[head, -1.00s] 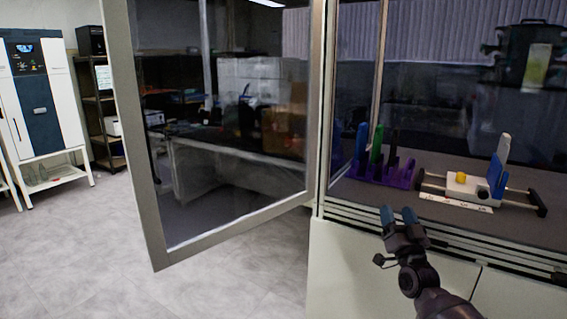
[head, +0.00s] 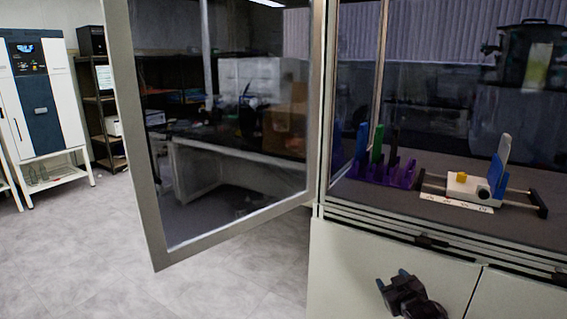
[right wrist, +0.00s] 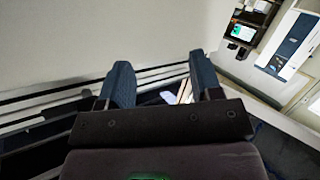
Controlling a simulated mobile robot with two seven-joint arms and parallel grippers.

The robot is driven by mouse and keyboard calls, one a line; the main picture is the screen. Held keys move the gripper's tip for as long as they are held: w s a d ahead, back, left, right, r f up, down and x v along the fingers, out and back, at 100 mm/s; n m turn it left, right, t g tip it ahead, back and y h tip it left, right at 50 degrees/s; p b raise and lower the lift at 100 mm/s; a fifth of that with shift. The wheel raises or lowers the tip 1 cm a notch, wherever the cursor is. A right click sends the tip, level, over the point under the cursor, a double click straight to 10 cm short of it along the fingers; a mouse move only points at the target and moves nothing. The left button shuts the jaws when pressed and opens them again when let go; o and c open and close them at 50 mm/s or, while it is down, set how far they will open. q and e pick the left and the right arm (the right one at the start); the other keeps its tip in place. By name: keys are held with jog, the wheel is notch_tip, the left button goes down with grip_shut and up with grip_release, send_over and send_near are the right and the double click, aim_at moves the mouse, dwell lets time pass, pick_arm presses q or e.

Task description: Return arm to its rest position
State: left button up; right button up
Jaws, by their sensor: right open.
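My right gripper (head: 393,279) is low in the head view, in front of the white cabinet front (head: 345,262) and below the cabinet's work surface. It is apart from everything around it. In the right wrist view its two blue fingertips (right wrist: 160,85) stand apart with nothing between them. My left gripper is in neither view.
A glass door (head: 235,130) stands open at the left of the cabinet. On the work surface are a purple rack (head: 385,173) with several upright tools and a white device (head: 470,188) with a blue part. A freeze dryer (head: 38,100) stands far left. The floor (head: 220,275) is clear.

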jog(key=s+f+m+g, duration=0.1)
jog(key=s+f, duration=0.3)
jog(key=s, duration=0.9)
jog(key=s+a+f+m+g, duration=0.1)
jog(key=s+f, duration=0.3)
jog(key=s, duration=0.9)
jog(key=s+f+m+g, duration=0.1)
jog(key=s+f, duration=0.4)
jog(key=s, duration=0.8)
jog(key=shift+s+a+m+g+h, duration=0.3)
jog(key=shift+s+a+g, duration=0.1)
jog(key=shift+g, duration=0.1)
jog(key=shift+c, duration=0.2)
